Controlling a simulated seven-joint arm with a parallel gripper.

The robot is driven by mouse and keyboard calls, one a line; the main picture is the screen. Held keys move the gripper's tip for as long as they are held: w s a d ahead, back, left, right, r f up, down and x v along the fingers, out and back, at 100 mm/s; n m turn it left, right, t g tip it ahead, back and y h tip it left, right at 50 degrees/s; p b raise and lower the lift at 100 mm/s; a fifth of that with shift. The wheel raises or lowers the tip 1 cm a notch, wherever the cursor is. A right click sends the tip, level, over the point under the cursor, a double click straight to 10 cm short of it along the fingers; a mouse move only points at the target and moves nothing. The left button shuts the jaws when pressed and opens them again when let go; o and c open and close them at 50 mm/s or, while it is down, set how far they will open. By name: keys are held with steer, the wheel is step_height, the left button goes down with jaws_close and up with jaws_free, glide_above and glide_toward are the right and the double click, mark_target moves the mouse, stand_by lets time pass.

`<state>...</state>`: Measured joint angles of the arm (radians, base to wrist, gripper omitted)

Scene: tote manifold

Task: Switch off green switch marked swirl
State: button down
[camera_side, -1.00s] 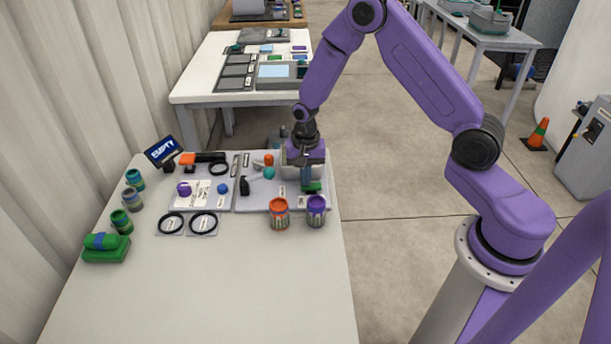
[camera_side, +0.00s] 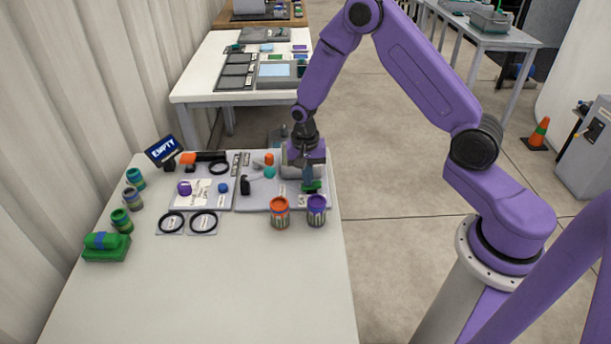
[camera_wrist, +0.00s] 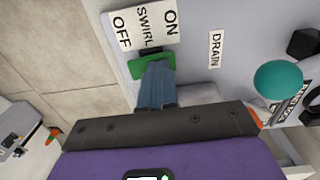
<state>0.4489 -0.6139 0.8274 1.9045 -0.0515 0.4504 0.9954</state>
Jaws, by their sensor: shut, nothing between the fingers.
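The green switch (camera_wrist: 137,69) sits on the grey panel, right below the white label (camera_wrist: 145,25) reading ON, SWIRL and OFF in the wrist view. ON is at the label's right end and OFF at its left. In the side view the green switch (camera_side: 312,188) is near the panel's right front corner. My gripper (camera_wrist: 155,68) is shut, its blue-grey fingertips at the switch and covering part of it. I cannot tell whether they touch it or which way it is set. My gripper (camera_side: 307,186) also shows over the switch in the side view.
A DRAIN label (camera_wrist: 215,48) and a teal knob (camera_wrist: 278,80) lie to the right in the wrist view. An orange can (camera_side: 279,214) and a purple can (camera_side: 316,212) stand just in front of the panel. The front of the table (camera_side: 220,290) is clear.

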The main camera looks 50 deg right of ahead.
steer(key=shift+s+d+r, duration=0.2)
steer(key=shift+s+d, duration=0.1)
steer(key=shift+d, duration=0.05)
step_height(320, 180, up, 14)
steer(key=w+a, duration=0.2)
steer(key=shift+f, duration=0.15)
stand_by(0.4)
